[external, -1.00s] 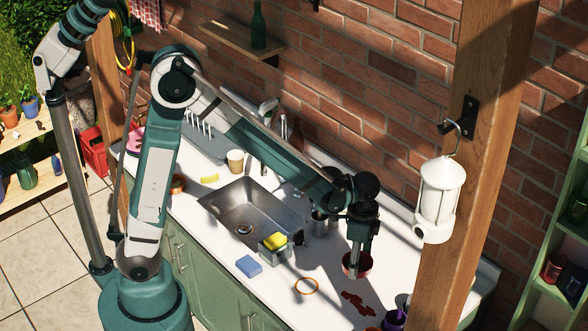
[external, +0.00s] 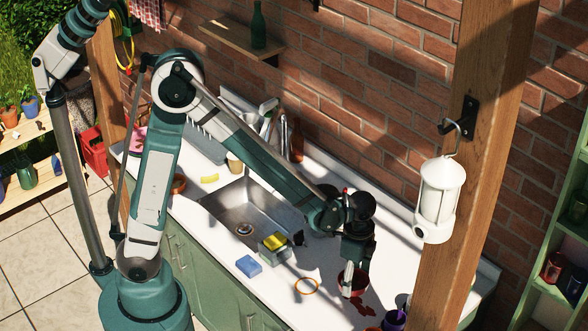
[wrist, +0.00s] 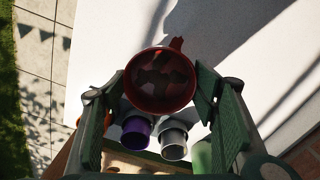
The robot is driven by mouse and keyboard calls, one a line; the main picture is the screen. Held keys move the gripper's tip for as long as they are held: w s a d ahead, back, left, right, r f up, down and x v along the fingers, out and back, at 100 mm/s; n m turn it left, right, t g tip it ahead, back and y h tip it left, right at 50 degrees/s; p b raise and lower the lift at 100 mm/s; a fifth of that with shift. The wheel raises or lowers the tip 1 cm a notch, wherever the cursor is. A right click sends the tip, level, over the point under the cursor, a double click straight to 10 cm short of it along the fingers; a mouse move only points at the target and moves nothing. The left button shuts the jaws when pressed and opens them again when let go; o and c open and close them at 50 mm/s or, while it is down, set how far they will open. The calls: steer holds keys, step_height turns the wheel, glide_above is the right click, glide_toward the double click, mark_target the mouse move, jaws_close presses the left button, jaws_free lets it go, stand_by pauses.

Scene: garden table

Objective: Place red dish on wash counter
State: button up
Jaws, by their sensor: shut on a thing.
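A red dish (external: 352,284) with a short handle sits between my fingers, low over the right part of the white wash counter (external: 322,269). In the wrist view the red dish (wrist: 160,106) shows from above, with dark patches inside. My gripper (wrist: 163,78) is shut on the dish, a finger at each side. In the external view my gripper (external: 349,274) points down near the counter's front right. I cannot tell whether the dish touches the counter.
A purple cup (wrist: 136,132) and a grey cup (wrist: 173,140) stand close to the dish. A dark red patch (external: 365,308) lies on the counter. A wooden post (external: 448,265) stands right.

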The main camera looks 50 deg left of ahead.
mark_target(353, 284)
steer(key=shift+f, duration=2.55)
steer(key=shift+f, duration=2.1)
steer(key=shift+f, duration=0.15)
steer(key=o, duration=0.9)
steer(key=shift+o, duration=0.2)
steer(key=shift+r, duration=0.2)
steer(key=shift+r, duration=6)
